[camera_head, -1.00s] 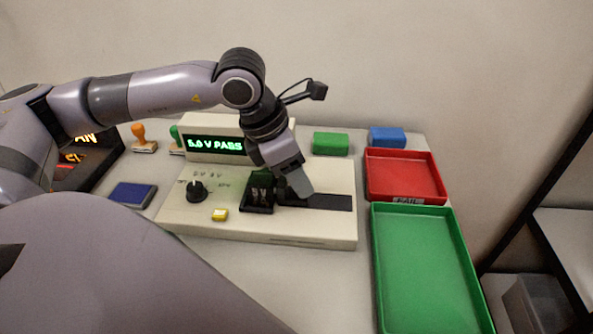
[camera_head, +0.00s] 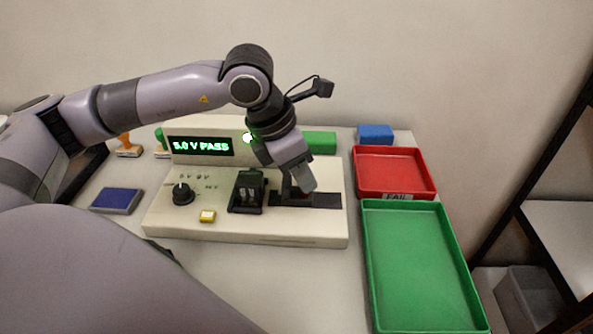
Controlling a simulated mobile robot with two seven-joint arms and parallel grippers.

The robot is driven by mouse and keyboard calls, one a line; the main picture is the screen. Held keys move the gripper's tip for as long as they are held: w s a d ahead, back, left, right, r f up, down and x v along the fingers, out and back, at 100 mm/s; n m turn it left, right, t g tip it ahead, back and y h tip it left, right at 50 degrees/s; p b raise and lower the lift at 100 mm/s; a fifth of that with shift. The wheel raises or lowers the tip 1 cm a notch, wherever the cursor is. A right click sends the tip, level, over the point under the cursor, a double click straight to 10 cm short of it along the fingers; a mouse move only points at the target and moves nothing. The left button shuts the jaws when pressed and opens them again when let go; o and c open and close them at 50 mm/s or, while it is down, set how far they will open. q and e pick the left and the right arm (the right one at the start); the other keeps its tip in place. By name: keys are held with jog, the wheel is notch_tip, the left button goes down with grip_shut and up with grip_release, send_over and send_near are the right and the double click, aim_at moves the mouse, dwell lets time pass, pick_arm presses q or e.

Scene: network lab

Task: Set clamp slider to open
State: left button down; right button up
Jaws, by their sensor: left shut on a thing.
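The cream test unit (camera_head: 290,232) stands on the table, its display (camera_head: 201,146) reading "5.0 V PASS" in green. A green lamp (camera_head: 248,138) glows beside the display. The clamp slider's dark track (camera_head: 325,200) runs along the right of the unit's top. My left gripper (camera_head: 296,188) is over this track, shut on the clamp slider, whose handle is mostly hidden by the fingers. The black clamp fixture (camera_head: 248,191) is just left of the gripper, with a small part in it. My right gripper is not in view.
A black knob (camera_head: 183,194) and yellow button (camera_head: 207,216) are on the unit's left. A red tray (camera_head: 431,191) marked FAIL and a green tray (camera_head: 468,270) stand at right. Green and blue blocks (camera_head: 375,134) are behind. A blue pad (camera_head: 117,200) and stamps (camera_head: 129,147) are left.

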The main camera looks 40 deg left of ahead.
aim_at(289, 186)
pick_arm(q)
jog(key=shift+d, duration=0.2)
jog(key=c, duration=0.9)
grip_release()
jog(key=shift+w+d, duration=0.1)
jog(key=shift+w, duration=0.05)
jog(key=shift+c, duration=0.2)
jog(key=shift+r, duration=0.1)
jog(key=shift+p+v, duration=0.35)
jog(key=shift+v, duration=3.2)
